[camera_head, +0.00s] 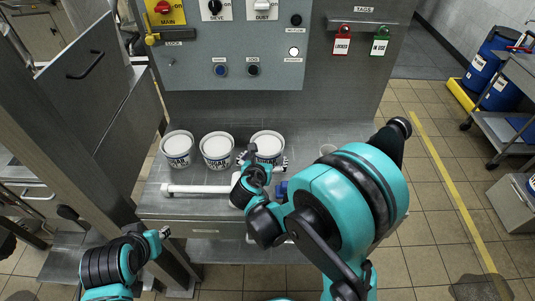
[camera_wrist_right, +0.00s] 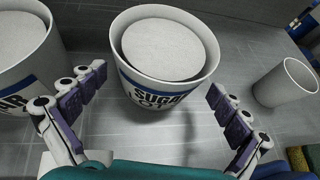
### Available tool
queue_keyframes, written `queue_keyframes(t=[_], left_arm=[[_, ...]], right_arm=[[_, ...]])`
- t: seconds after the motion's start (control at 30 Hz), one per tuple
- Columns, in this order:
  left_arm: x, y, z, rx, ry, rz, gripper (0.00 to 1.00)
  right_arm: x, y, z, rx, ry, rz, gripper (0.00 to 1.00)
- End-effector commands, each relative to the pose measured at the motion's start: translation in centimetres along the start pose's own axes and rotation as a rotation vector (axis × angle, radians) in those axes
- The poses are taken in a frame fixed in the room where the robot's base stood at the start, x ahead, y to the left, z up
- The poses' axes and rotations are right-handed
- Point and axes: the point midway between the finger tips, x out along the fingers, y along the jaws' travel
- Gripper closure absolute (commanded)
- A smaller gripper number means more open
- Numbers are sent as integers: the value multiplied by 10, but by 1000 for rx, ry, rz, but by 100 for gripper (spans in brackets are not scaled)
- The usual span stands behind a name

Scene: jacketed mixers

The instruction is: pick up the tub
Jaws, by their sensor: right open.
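Three white tubs stand in a row on the metal bench: a left one (camera_head: 177,150), a middle one (camera_head: 217,151) and a right one (camera_head: 268,143). In the wrist view the tub in front of me (camera_wrist_right: 165,55) is full of white powder and reads "SUGAR" on a blue-banded label. A second tub (camera_wrist_right: 25,50) is cut off at the left. My right gripper (camera_wrist_right: 157,85) is open, its fingers on either side of the near part of the front tub, with visible gaps. In the head view it is at the right tub. My left gripper (camera_head: 163,232) is low at the left, its jaws unclear.
An empty white cup (camera_wrist_right: 285,83) stands right of the front tub. A white bar (camera_head: 198,188) lies along the front of the bench (camera_head: 185,207). A control panel (camera_head: 235,50) rises behind the tubs. A steel post stands at the left.

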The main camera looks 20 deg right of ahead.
Motion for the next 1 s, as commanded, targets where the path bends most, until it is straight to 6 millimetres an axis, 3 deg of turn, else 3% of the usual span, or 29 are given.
queue_keyframes(t=[0.33, 0.57, 0.63, 0.8, 1.0], left_arm=[[17, 0, 12, 0, 0, 0, 68], [16, 0, 12, 0, 0, 0, 68], [16, 0, 12, 0, 0, 0, 68], [16, 0, 12, 0, 0, 0, 68], [16, 0, 12, 0, 0, 0, 68]], right_arm=[[47, 2, -1, 2, 1, -2, 0], [50, 2, 1, 1, 0, 0, 0], [50, 2, 1, 1, 0, 0, 11], [50, 2, 1, 2, 1, 0, 55], [50, 2, 1, 2, 0, 1, 59]])
